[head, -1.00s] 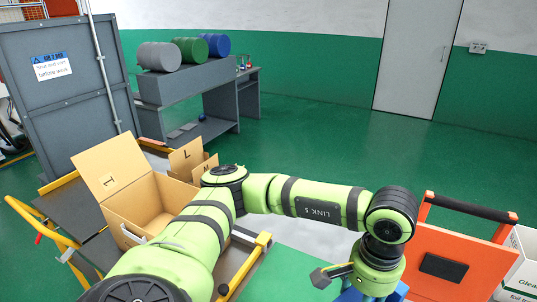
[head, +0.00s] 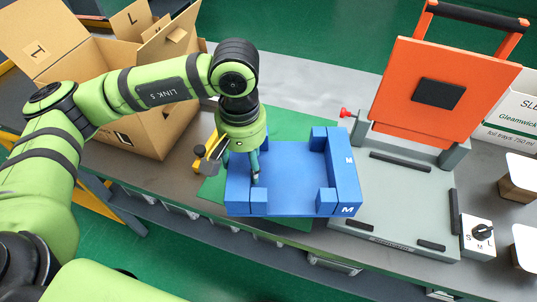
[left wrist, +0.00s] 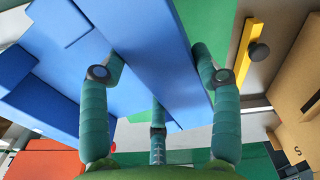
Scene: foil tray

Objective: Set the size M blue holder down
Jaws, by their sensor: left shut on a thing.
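The blue holder (head: 293,203), marked M on its right side, is a shallow open tray with raised corner blocks. It looks level and lies over the green mat (head: 213,190); I cannot tell whether it touches it. My left gripper (head: 243,165) points down at the holder's left wall and is shut on it. In the left wrist view, the green fingers (left wrist: 160,80) stand on both sides of the blue wall (left wrist: 150,45). The far finger is partly hidden in the head view. My right gripper is not in view.
Right of the holder stands a grey press base (head: 390,200) with a raised orange lid (head: 425,90) and a red knob (head: 345,113). A selector switch box (head: 478,238) is at the right. An open cardboard box (head: 75,75) is at the left. A yellow and black piece (head: 207,155) is beside the gripper.

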